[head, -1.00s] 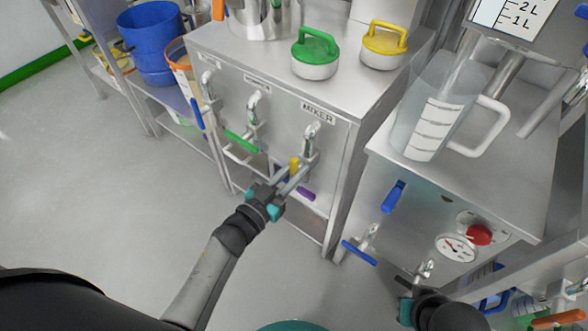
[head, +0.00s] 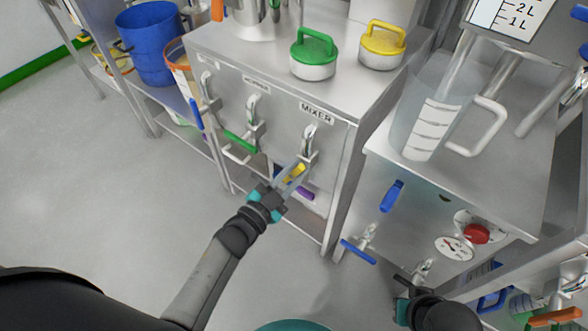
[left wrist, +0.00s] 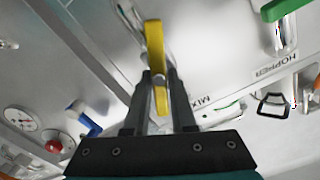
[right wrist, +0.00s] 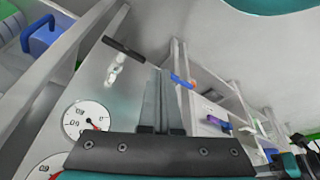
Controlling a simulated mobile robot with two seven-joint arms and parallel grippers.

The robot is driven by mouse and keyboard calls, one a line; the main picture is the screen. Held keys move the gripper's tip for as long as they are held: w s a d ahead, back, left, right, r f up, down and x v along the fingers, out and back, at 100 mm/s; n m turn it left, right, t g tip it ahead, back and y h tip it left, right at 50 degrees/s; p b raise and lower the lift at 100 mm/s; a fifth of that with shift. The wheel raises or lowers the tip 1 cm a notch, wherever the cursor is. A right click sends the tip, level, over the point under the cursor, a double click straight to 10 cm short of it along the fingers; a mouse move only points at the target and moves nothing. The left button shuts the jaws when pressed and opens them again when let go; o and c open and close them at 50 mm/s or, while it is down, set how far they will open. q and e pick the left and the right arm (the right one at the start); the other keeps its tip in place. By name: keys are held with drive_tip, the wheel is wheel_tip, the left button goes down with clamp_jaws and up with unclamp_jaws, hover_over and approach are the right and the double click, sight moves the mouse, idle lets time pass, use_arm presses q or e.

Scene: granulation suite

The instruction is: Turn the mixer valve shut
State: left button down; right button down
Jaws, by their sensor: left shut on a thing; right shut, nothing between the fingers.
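The mixer valve (head: 309,146) is a chrome tap under the MIXER label (head: 317,113) on the front of a steel cabinet. Its yellow handle (head: 298,171) is tilted in the head view; the left wrist view shows the handle (left wrist: 155,48) running between my fingers. My left gripper (head: 293,176) is shut on this handle, and its fingers partly hide it. My right gripper (head: 401,281) is shut and empty, low by the right-hand cabinet. Its closed fingers show in the right wrist view (right wrist: 160,95).
A green-handled valve (head: 240,142) and a blue-handled valve (head: 197,114) sit left of the mixer valve. A purple handle (head: 304,193) is just below my left fingers. The right-hand cabinet has blue handles (head: 358,251) and a gauge (head: 455,248). Open floor lies left.

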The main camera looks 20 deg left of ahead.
use_arm(q)
drive_tip(key=m, duration=0.3)
drive_tip(key=shift+d+f, duration=0.1)
drive_tip(key=shift+f, duration=0.05)
drive_tip(key=m, duration=0.2)
drive_tip(key=m+b, duration=0.1)
drive_tip(key=m, duration=0.1)
drive_tip(key=shift+s+d+f, duration=0.1)
drive_tip(key=shift+f, duration=0.1)
drive_tip(key=m, duration=0.3)
drive_tip(key=shift+f+m+b, duration=0.1)
drive_tip(key=shift+m+b, duration=0.2)
drive_tip(key=shift+b, duration=0.05)
drive_tip(key=shift+f+m, duration=0.1)
drive_tip(key=shift+m, duration=0.8)
use_arm(e)
drive_tip(key=shift+t, duration=0.4)
wheel_tip(320, 180, up, 5)
drive_tip(key=shift+w+f, duration=0.1)
drive_tip(key=shift+f, duration=0.05)
use_arm(q)
drive_tip(key=c, duration=0.8)
unclamp_jaws()
drive_tip(key=shift+d, duration=0.1)
drive_tip(key=shift+o, duration=0.2)
